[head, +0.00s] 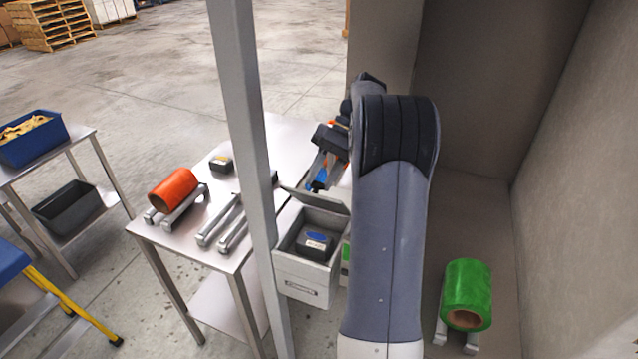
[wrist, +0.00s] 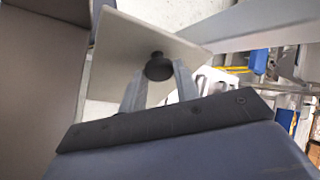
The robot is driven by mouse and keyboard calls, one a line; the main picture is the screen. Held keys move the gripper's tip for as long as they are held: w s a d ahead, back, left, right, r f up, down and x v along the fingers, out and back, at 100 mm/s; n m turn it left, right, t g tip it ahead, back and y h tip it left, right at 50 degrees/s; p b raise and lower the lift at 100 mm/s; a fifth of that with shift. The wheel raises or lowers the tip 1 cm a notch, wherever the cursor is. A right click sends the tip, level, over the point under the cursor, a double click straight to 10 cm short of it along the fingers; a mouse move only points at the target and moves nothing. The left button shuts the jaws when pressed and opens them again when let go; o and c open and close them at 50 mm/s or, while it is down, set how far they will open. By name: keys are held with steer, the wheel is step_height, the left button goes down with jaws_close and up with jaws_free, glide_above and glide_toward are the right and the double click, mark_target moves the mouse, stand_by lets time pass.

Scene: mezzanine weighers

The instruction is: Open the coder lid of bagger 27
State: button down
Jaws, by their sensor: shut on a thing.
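The coder box (head: 303,276) is a light grey housing behind the upright post. Its lid (head: 318,199) stands raised and tilted at the back edge, so the inside shows. A black cartridge (head: 314,246) with a blue mark sits in it. In the wrist view the lid is a pale square panel (wrist: 125,45) with a round black knob (wrist: 158,67). My gripper (wrist: 158,82) is shut on the knob. In the head view my gripper (head: 321,176) is at the lid's far side, its tips partly hidden. No bagger number is readable.
A grey post (head: 243,120) stands just left of the box. A steel table (head: 190,240) holds an orange roll (head: 173,189), rails and a small black cartridge (head: 221,164). A green roll (head: 467,294) lies at right beside a beige wall (head: 580,180).

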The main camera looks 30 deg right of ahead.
steer(key=shift+w+d+r+y, duration=0.15)
steer(key=shift+w+d+y, duration=0.1)
steer(key=shift+d+y, duration=0.05)
stand_by(0.4)
steer(key=c, duration=1.1)
jaws_free()
steer(key=shift+o, duration=0.2)
